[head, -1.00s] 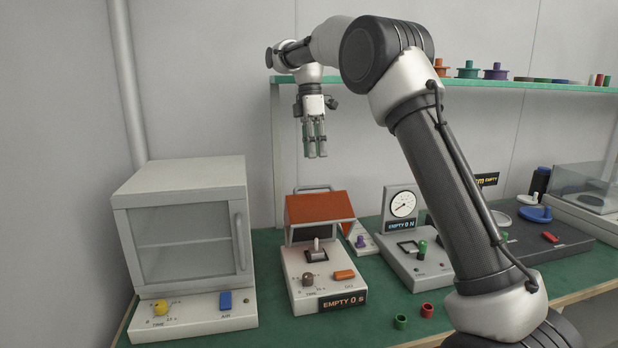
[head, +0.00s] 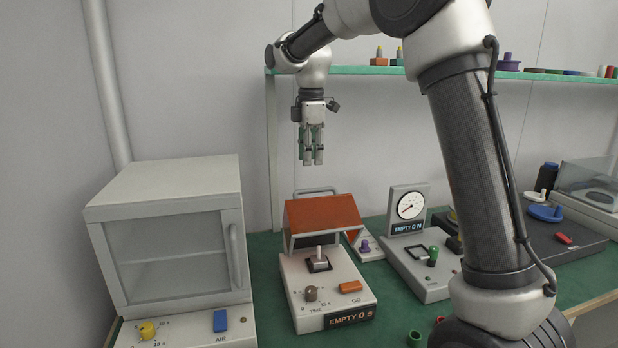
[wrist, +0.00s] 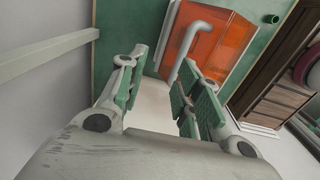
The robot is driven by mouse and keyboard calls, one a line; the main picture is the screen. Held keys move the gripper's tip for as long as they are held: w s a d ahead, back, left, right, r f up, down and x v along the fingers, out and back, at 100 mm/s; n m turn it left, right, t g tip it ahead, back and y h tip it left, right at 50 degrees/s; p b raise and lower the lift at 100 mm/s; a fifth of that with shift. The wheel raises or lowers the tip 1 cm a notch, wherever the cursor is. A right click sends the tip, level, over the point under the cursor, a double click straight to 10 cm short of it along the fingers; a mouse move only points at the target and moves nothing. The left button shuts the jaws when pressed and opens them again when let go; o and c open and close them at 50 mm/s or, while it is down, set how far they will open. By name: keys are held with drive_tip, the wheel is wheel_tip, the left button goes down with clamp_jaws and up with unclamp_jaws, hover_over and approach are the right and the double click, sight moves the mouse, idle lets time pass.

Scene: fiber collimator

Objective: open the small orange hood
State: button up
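The small orange hood (head: 322,214) is a tent-like cover at the back of a pale timer unit (head: 317,276) whose display reads EMPTY 0 S. A grey bar handle (head: 316,190) rises behind its top; the handle (wrist: 184,50) also shows in the wrist view beside the hood's orange panel (wrist: 212,45). I cannot tell how far the hood is raised. My gripper (head: 313,162) points down above the hood, apart from it. In the wrist view its two green-padded fingers (wrist: 165,95) are spread with nothing between them, and the handle lies beyond them.
A glass-fronted cabinet (head: 168,232) stands to the left. A gauge unit (head: 409,208) stands to the right, with my arm in front of the bench beyond it. A green shelf (head: 450,71) runs along the back wall above. Small green cups lie at the front edge.

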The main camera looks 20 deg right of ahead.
wheel_tip(320, 180, down, 7)
drive_tip(key=shift+f, duration=0.15)
drive_tip(key=shift+w, duration=0.1)
clamp_jaws()
drive_tip(key=c, duration=0.7)
unclamp_jaws()
drive_tip(key=o, duration=0.7)
wheel_tip(320, 180, up, 12)
drive_tip(key=shift+s, duration=0.2)
